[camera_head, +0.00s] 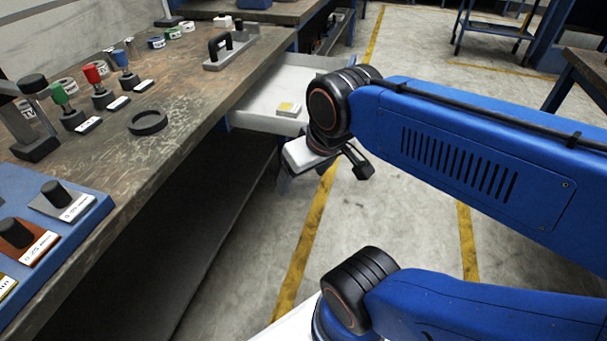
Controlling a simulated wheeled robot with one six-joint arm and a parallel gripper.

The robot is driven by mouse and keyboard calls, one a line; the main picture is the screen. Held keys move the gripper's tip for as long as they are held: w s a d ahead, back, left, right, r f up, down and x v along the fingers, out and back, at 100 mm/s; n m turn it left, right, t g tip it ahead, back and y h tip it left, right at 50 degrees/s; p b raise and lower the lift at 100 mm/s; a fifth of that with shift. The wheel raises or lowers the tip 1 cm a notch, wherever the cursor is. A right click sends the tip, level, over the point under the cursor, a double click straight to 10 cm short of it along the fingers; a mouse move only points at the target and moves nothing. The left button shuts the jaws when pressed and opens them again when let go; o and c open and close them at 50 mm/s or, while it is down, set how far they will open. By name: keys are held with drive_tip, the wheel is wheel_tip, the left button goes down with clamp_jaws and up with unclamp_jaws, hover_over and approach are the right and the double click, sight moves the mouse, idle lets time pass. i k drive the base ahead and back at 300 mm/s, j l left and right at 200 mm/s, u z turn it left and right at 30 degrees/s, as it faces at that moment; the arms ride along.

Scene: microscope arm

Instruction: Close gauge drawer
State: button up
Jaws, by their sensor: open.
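The gauge drawer (262,117) is a pale tray pulled out from under the workbench top, standing open at the upper middle of the head view. A small yellow and white block (289,109) lies inside it. My gripper (325,172) is just in front of the drawer, at its near right side in the picture. Its dark fingers are apart and I see nothing between them. My wrist hides the drawer's right part and its front, so I cannot tell whether the gripper touches it.
The workbench (185,120) runs along the left, with a black ring (147,122), several coloured-handled tools and a black-handled plate (230,48) on top. A blue rack (75,235) with knobbed blocks is at the near left. Concrete floor (400,240) is clear right of the bench.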

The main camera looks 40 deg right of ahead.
sight(288, 78)
drive_tip(key=l+z, duration=0.35)
drive_tip(key=i+l+z, duration=0.15)
drive_tip(key=z, duration=0.25)
drive_tip(key=l, duration=0.1)
